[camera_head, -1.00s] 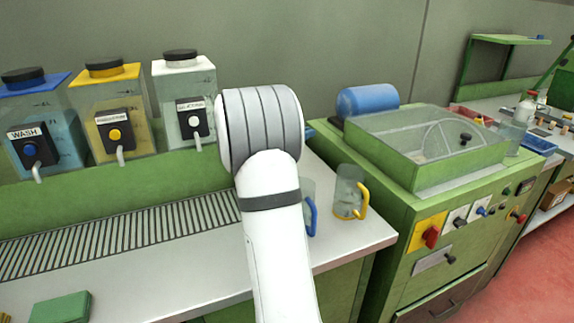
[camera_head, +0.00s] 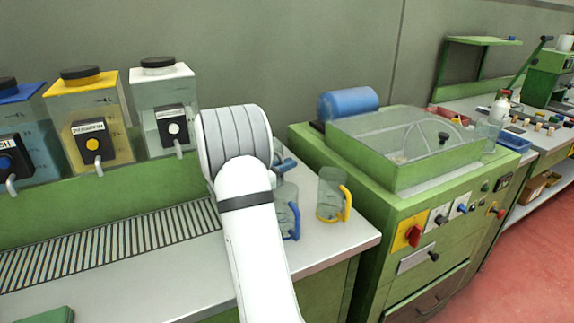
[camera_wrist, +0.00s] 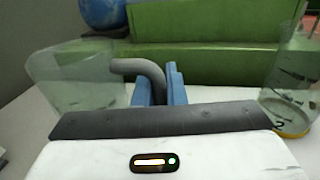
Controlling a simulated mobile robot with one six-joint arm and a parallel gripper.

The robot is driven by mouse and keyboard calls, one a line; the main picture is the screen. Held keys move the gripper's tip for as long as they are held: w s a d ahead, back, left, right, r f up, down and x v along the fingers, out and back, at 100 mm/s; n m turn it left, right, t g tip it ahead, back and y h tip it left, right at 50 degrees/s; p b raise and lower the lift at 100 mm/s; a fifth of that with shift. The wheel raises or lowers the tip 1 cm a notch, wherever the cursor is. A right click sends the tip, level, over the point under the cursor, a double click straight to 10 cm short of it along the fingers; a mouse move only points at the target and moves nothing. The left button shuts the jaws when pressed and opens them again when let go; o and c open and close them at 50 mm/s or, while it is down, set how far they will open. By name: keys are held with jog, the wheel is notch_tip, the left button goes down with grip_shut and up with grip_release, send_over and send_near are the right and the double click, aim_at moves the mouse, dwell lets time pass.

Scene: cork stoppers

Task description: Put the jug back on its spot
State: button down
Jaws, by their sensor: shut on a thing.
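My gripper (camera_wrist: 160,88) has its blue fingers closed on the grey handle of a clear jug (camera_wrist: 75,78), at the left of the wrist view. In the head view the blue fingers (camera_head: 285,163) show just right of my arm, and the held jug is mostly hidden behind the arm. A clear jug with a blue handle (camera_head: 287,210) stands on the bench, partly behind my arm. A clear jug with a yellow handle (camera_head: 331,196) stands to its right; it also shows in the wrist view (camera_wrist: 293,85). I cannot make out the jug's spot.
Dispenser tanks with blue, yellow (camera_head: 88,115) and white (camera_head: 163,105) tops stand at the left. A slotted drain (camera_head: 110,247) runs along the bench. A green machine (camera_head: 405,190) with a clear cover stands right of the bench. The bench's front right corner is clear.

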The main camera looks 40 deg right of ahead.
jog(key=shift+f, duration=0.15)
jog(key=c, duration=1.5)
grip_release()
jog(key=shift+r+p, duration=0.35)
jog(key=shift+p, duration=0.05)
jog(key=a, duration=0.4)
jog(key=w+a+b, duration=0.1)
jog(key=a, duration=0.3)
jog(key=a+b, duration=0.1)
jog(key=a, duration=0.3)
jog(key=shift+w+f, duration=0.15)
jog(key=shift+w, duration=0.05)
